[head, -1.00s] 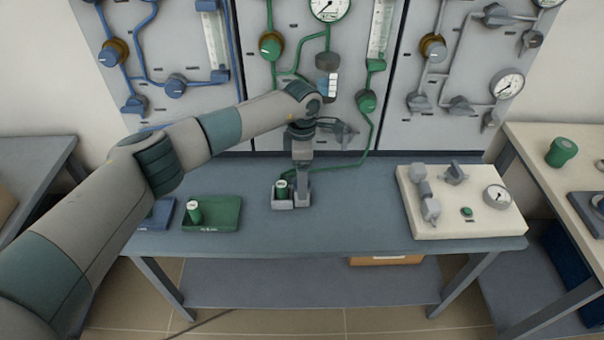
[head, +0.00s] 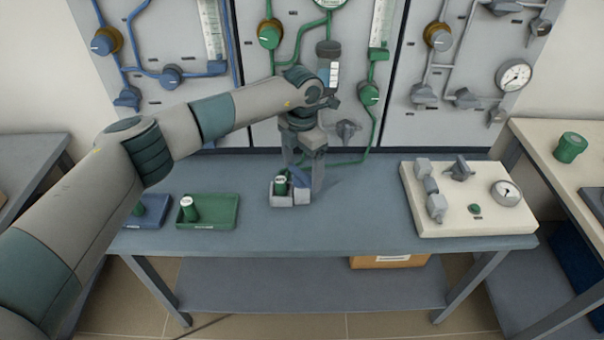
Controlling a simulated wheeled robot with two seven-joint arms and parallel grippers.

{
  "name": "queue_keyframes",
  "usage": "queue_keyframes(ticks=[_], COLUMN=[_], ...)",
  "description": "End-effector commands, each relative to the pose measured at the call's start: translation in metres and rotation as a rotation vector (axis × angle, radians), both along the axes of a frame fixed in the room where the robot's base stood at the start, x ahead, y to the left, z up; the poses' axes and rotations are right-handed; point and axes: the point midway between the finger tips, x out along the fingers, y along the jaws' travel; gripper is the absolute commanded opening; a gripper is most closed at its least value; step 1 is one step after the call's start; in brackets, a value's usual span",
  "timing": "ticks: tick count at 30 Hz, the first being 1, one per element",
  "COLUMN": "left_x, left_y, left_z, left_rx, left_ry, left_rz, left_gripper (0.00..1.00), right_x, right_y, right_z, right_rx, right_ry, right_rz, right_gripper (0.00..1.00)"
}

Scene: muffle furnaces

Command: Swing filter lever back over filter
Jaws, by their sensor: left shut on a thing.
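A small green filter (head: 281,187) with a white top stands upright in a light grey holder (head: 283,200) on the blue-grey bench. A blue lever (head: 300,177) rises at a tilt from the holder's right side, just beside the filter. My left gripper (head: 304,176) comes down from above and is shut on the lever, with its fingers behind and to the right of it. The fingers partly hide the lever. My right gripper does not show.
A green tray (head: 222,213) with another green canister (head: 188,208) and a blue tray (head: 150,212) lie to the left. A cream board (head: 450,222) with valves and a gauge lies at the right. Piped panels (head: 360,125) stand behind. The bench between holder and board is clear.

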Motion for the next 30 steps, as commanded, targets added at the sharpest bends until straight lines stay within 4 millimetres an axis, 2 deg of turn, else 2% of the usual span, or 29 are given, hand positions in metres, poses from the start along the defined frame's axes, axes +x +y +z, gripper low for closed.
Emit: queue_keyframes(ticks=[3,12,21,30], left_x=[0.001,0.001,0.001,0.001], left_y=[0.0,0.0,0.0,0.0], left_z=[-0.002,-0.001,-0.001,0.001], left_rx=[-0.001,0.0,0.0,0.0], left_ry=[-0.003,-0.004,-0.004,-0.005], left_rz=[0.111,0.396,0.669,0.854], left_gripper=[0.59,0.59,0.59,0.59], right_x=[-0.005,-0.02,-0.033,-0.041], right_y=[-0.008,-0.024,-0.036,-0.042], right_z=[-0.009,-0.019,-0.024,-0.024], right_rx=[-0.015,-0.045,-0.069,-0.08], right_ry=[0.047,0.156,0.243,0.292], right_rz=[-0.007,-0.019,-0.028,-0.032], right_gripper=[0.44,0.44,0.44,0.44])
